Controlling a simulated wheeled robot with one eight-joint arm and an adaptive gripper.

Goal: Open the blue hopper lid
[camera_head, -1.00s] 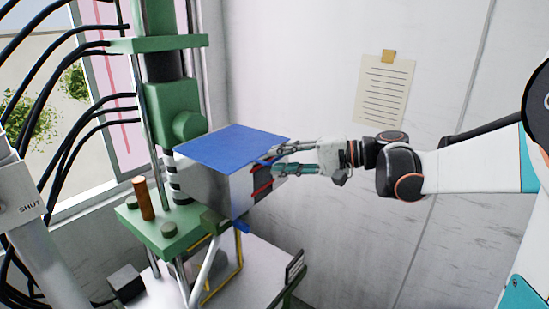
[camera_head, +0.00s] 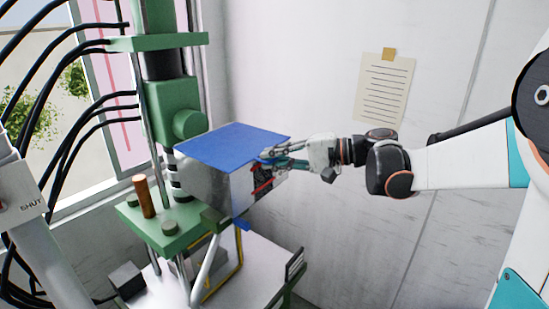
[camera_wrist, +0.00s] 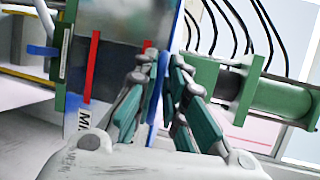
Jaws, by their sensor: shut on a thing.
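The blue hopper lid (camera_head: 232,145) lies flat, about level, on top of the pale hopper (camera_head: 210,185) in the head view. My gripper (camera_head: 268,154) is at the lid's right front edge, reaching in from the right. In the wrist view, my gripper's fingers (camera_wrist: 163,68) stand on either side of the lid's blue edge (camera_wrist: 156,95) and are shut on it. The fingers hide part of this edge. Red marks show on the hopper wall beside the fingers.
The green press column (camera_head: 172,110) stands left of the hopper, with a green plate (camera_head: 170,240) and brown post (camera_head: 144,198) below. Black hoses run at the far left. A note (camera_head: 385,90) hangs on the back wall. The space above the lid is clear.

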